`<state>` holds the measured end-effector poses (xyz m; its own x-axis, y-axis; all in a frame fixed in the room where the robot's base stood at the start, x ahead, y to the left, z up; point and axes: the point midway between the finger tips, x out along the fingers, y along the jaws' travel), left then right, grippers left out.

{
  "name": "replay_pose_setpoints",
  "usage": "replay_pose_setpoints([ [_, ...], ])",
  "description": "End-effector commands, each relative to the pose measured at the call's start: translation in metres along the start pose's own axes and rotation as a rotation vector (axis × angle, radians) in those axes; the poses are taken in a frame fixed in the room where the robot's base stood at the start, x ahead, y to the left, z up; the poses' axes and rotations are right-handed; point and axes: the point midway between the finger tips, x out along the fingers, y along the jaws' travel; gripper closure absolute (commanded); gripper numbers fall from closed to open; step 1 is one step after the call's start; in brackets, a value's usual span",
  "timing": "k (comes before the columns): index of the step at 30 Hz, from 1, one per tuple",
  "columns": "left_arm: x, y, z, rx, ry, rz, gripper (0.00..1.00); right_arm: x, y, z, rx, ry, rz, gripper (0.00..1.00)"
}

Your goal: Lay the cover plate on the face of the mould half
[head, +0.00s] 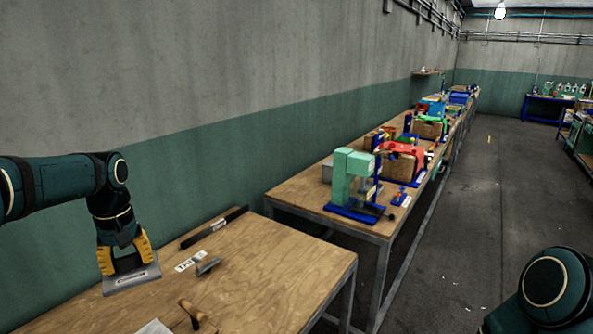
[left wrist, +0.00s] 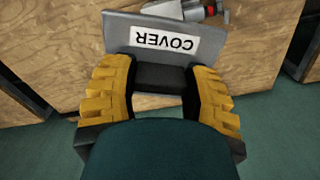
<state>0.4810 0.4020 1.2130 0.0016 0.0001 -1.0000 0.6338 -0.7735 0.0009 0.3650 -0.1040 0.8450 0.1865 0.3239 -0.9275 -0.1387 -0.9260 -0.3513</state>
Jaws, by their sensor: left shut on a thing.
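The cover plate (head: 145,277) is a thin grey plate with a white label. In the left wrist view the cover plate (left wrist: 122,32) shows its label, reading COVER, upside down. My left gripper (head: 125,266) has yellow fingers and is shut on the cover plate. In the left wrist view the fingers of my left gripper (left wrist: 162,80) stand either side of a dark block at the plate. The plate is over the near left of the wooden table; I cannot tell its height. I cannot make out the mould half for sure. My right gripper is out of view.
On the near table (head: 270,275) lie a long black bar (head: 215,228), a white label (head: 190,261), a small grey tool (head: 208,266) and a wooden-handled tool (head: 192,312). A grey piece (head: 153,328) is cut off below. A green press (head: 352,178) stands on the farther bench.

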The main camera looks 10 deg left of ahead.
Motion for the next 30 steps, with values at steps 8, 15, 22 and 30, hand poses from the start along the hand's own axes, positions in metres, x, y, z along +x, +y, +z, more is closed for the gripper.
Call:
replay_pose_setpoints([
  [8,0.094,0.059,0.024,0.185,-0.01,-0.003,0.95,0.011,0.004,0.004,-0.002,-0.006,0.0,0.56],
  [15,0.194,0.115,0.081,0.424,-0.01,-0.003,0.95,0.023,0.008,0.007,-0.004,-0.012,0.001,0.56],
  [22,0.259,0.142,0.141,0.61,-0.006,-0.001,0.95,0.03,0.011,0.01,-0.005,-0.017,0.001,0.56],
  [30,0.283,0.149,0.169,0.688,-0.001,0.0,0.95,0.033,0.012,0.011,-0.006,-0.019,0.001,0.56],
])
